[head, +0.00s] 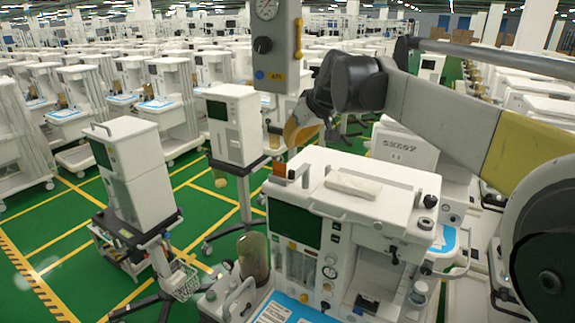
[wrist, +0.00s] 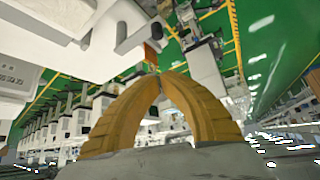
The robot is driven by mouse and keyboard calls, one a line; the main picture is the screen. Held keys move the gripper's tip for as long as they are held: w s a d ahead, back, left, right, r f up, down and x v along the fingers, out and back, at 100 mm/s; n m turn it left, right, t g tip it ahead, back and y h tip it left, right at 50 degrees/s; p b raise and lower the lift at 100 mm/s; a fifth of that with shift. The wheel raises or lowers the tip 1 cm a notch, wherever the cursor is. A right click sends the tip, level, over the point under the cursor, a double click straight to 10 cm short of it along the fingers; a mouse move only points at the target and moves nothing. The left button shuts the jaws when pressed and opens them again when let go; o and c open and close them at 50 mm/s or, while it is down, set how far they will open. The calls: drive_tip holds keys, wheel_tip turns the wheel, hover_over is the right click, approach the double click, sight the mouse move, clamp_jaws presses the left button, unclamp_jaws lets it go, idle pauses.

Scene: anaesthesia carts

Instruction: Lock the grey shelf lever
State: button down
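My gripper (head: 296,138) has yellow-orange fingers and hangs above the back left of the nearest white anaesthesia cart (head: 375,200). In the wrist view the fingers of my gripper (wrist: 158,78) arch together and their tips meet, with nothing seen between them. A small orange upright tab (head: 280,168) stands on the cart's top left edge, below the fingers. It also shows just beyond the fingertips in the wrist view (wrist: 151,53), apart from them as far as I can tell. I cannot tell which part is the grey shelf lever.
A grey panel (head: 272,75) with a gauge and a yellow bar rises behind my gripper. A pale flat block (head: 353,185) lies on the cart top. Other carts (head: 133,175) stand to the left. Green floor (head: 75,235) with yellow lines is open between them.

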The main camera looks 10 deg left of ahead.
sight(299, 169)
drive_tip(key=p+x, duration=0.2)
drive_tip(key=x, duration=0.8)
drive_tip(key=s+d, duration=0.3)
idle(0.4)
